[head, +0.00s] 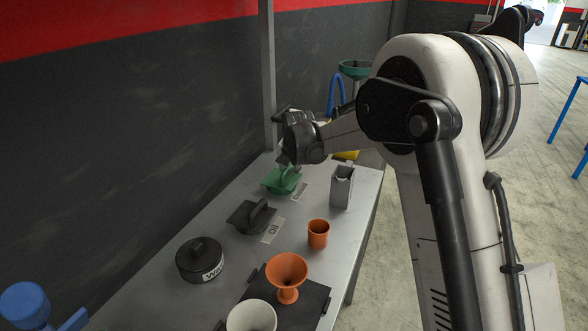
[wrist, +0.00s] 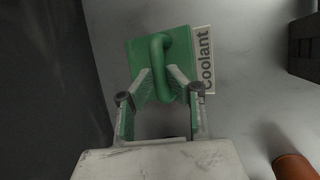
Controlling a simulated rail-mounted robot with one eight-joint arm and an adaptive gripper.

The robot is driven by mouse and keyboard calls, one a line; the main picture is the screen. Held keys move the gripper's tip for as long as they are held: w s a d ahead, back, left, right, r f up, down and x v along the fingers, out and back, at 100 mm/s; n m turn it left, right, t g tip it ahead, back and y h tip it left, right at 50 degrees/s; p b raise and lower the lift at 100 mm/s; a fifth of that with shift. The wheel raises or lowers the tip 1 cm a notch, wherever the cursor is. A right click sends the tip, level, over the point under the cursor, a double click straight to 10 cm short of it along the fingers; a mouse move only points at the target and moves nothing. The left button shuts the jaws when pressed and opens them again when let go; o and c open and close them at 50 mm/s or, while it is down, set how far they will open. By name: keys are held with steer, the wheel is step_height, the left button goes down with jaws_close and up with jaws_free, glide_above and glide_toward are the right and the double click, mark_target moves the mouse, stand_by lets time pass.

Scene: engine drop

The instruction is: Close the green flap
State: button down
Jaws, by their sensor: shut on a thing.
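The green flap (head: 279,184) lies at the far end of the metal table in the head view. In the wrist view it is a green square plate (wrist: 139,57) with a raised green loop handle (wrist: 158,50), beside a label reading "Coolant" (wrist: 204,62). My gripper (head: 286,165) is over the flap, its fingers pointing at it. In the wrist view my gripper (wrist: 164,85) has its two fingers on either side of the handle's near end, shut on it. The flap's underside and hinge are hidden.
On the table (head: 205,233) are a black flap with a handle (head: 251,216), a round black lid (head: 200,261), an orange cup (head: 318,234), a grey metal container (head: 342,187), an orange funnel (head: 287,275) and a white funnel (head: 251,317). A dark wall (head: 120,130) stands along the left.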

steer(key=c, duration=1.7)
jaws_free()
steer(key=shift+d+f, duration=0.1)
steer(key=v, duration=1.2)
